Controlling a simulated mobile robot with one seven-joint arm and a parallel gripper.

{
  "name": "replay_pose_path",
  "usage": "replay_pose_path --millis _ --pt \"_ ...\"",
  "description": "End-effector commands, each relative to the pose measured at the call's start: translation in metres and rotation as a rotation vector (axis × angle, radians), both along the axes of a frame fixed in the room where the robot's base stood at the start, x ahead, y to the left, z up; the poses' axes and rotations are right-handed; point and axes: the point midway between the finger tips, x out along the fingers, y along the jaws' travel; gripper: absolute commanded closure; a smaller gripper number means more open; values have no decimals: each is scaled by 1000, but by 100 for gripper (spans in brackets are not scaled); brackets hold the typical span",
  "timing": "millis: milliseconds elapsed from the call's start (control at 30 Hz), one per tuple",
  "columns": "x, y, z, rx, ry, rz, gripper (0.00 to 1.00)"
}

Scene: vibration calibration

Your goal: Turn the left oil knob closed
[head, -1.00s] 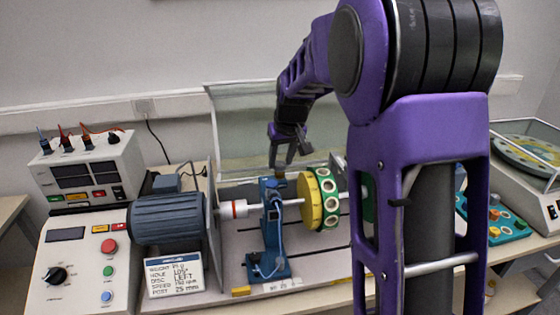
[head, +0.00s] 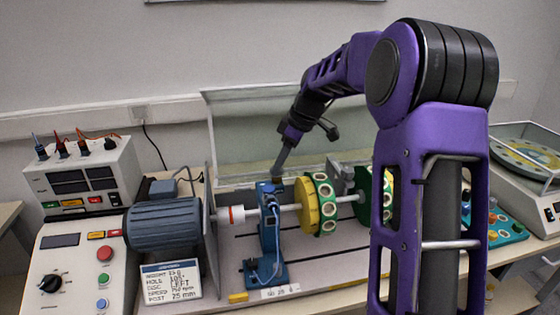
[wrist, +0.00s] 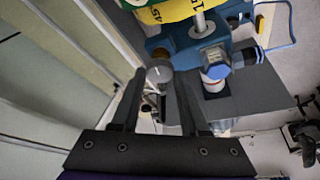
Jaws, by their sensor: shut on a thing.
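The left oil knob (head: 276,181) is a small dark cap on top of the blue bearing post (head: 269,235), left of the yellow disc. In the wrist view the knob is a grey round top (wrist: 159,73) between the two fingertips. My gripper (head: 279,172) points down at it and is shut on it. The wrist view shows the two dark fingers of my gripper (wrist: 158,82), one on each side of the knob. The knob's lower part and any turn mark are hidden.
A shaft carries a yellow and green disc (head: 316,204) close right of the post. The blue-grey motor (head: 163,228) and a label card (head: 171,282) are at left. A clear raised cover (head: 235,140) stands behind. Control boxes (head: 75,275) stand at far left.

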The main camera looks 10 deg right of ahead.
Motion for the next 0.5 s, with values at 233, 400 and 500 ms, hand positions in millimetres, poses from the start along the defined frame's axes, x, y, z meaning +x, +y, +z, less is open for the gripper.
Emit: replay_pose_path --millis 233,400,500 --pt "1 -1 0 -1 1 114 100" --pt "2 -1 0 -2 1 152 100" --pt "2 -1 0 -2 0 162 100"
